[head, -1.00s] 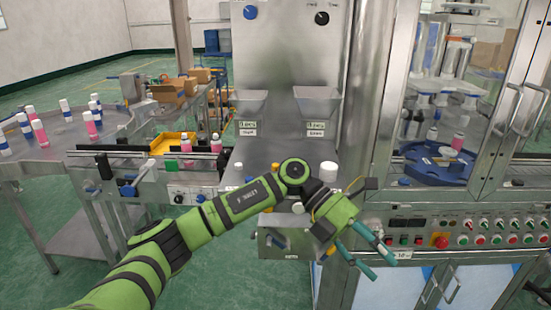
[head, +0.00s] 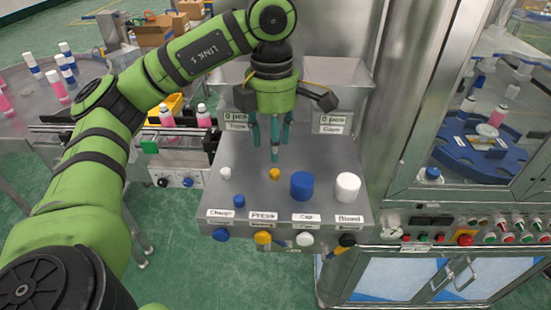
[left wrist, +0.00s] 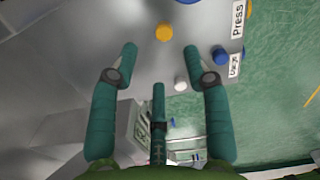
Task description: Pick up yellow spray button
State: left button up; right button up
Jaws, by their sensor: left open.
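The small yellow spray button (head: 274,174) stands on the steel worktop (head: 325,214) of the machine. It also shows in the left wrist view (left wrist: 163,32), beyond my fingertips and roughly between their lines. My left gripper (head: 273,148) points down just behind and above the button in the head view. In the left wrist view its teal fingers (left wrist: 160,56) are spread apart with nothing between them. I cannot tell the exact height of the fingertips over the worktop. My right gripper is not in view.
A small white button (head: 225,173), a small blue button (head: 239,201), a large blue cap (head: 302,186) and a large white cap (head: 347,187) stand nearby. Another yellow knob (head: 262,237) is on the front panel under "Press". Labelled hoppers (head: 335,85) rise behind.

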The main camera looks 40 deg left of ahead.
aim_at(275, 177)
pick_arm(q)
jog(key=shift+s+d+f+p, duration=0.2)
jog(key=shift+s+f, duration=0.05)
jog(key=shift+f, duration=0.2)
jog(key=shift+s+d+f+p, duration=0.2)
jog(key=shift+f, duration=0.25)
jog(key=f, duration=0.1)
jog(key=f+p, duration=0.2)
jog(key=shift+w+f, duration=0.3)
jog(key=shift+f, duration=0.5)
jog(key=c, duration=0.8)
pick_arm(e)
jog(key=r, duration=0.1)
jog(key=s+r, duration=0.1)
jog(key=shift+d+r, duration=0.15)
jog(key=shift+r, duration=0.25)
